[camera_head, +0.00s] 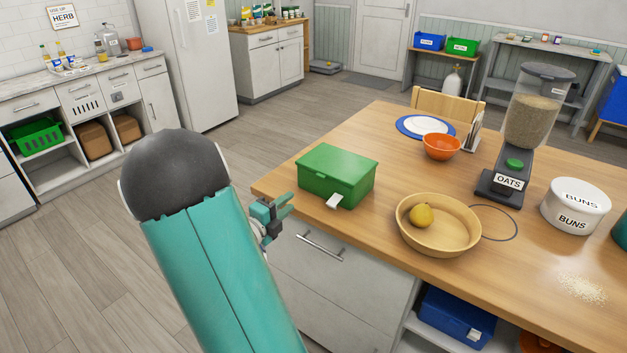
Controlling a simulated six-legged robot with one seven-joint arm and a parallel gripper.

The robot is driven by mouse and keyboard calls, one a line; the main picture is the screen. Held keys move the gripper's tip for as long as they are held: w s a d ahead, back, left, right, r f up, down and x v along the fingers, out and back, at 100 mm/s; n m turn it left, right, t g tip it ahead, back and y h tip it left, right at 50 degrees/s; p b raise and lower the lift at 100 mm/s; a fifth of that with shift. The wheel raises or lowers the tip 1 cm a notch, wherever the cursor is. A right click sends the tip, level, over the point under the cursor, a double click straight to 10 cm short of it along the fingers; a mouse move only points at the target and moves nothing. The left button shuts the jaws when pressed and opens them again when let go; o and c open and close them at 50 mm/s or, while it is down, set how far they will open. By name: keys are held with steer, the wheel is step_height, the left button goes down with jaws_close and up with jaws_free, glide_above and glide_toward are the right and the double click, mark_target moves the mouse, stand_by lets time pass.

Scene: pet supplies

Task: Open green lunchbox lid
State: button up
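The green lunchbox (336,181) sits near the left end of the wooden table (385,130). My gripper (287,205) is off the table's left edge, to the left of the lunchbox and slightly lower in the picture. Its two teal fingers point right toward the lunchbox and look apart, with nothing between them. It does not touch the lunchbox.
Behind are an orange bowl (441,147) and a plate (426,125). An oats dispenser (515,163) and a buns tin (575,207) stand further right. A drawer handle (320,247) projects below the table edge.

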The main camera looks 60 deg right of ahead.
mark_target(320, 177)
steer(key=d, duration=0.4)
steer(key=s+d, duration=0.1)
steer(key=d, duration=0.4)
steer(key=s+d, duration=0.1)
steer(key=d, duration=0.3)
steer(key=shift+s+d, duration=0.1)
steer(key=shift+d, duration=0.2)
jaws_close()
